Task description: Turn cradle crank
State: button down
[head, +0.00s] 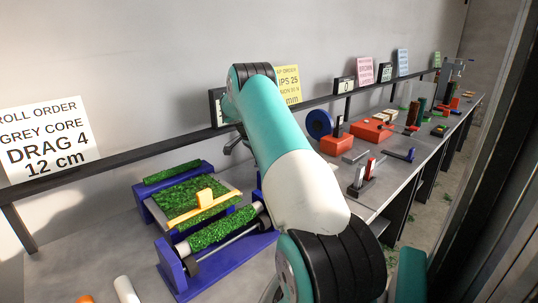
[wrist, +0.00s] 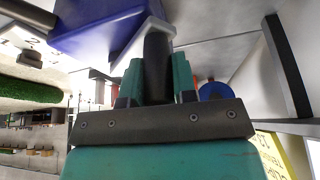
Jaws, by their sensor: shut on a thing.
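The blue cradle (head: 178,270) stands on the bench at the lower left in the head view, with a green, grass-like roll (head: 222,230) lying across it. In the wrist view, my gripper (wrist: 156,80) has its two teal fingers on either side of a dark upright handle (wrist: 157,62), which looks like the crank's grip. The gripper is shut on it. A blue block (wrist: 95,35) of the cradle and a pale part (wrist: 150,35) are right beside the handle. In the head view my arm hides the crank and the gripper.
A dark rail (head: 130,158) runs along the wall. Red boxes (head: 370,131) and a blue spool (head: 319,122) stand farther along the bench.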

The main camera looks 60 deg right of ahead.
jog(key=shift+d, duration=0.15)
dwell(0.3)
jog(key=c, duration=0.9)
grip_release()
jog(key=v, duration=1.7)
jog(key=shift+p, duration=0.4)
jog(key=shift+w+r, duration=0.1)
jog(key=shift+w, duration=0.05)
